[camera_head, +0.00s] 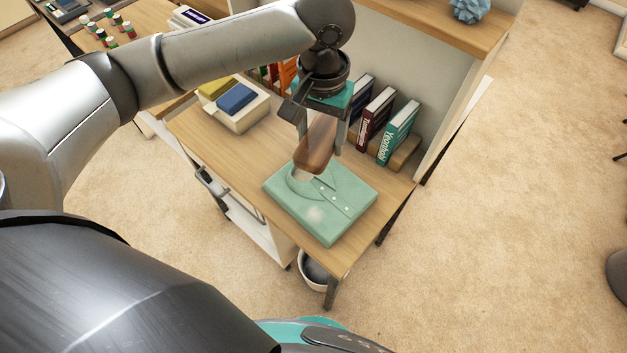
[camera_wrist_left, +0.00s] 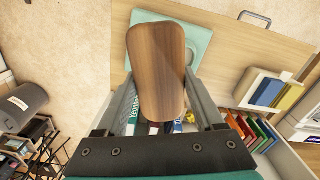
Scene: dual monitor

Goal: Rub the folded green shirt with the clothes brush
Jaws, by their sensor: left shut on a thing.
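The folded green shirt (camera_head: 320,205) lies flat on the wooden desk, its collar towards the back and a pale spot on its front. I cannot tell whether the brush touches the shirt. In the left wrist view the brush (camera_wrist_left: 157,70) sits between the two fingers (camera_wrist_left: 160,105) and covers part of the shirt (camera_wrist_left: 199,40). My right gripper is not in view.
Upright books (camera_head: 378,120) stand behind the shirt against the desk's back panel. A cream box (camera_head: 238,112) with a blue and a yellow item is at the left. The desk (camera_head: 215,150) is bare between box and shirt. A white bin (camera_head: 314,268) stands below.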

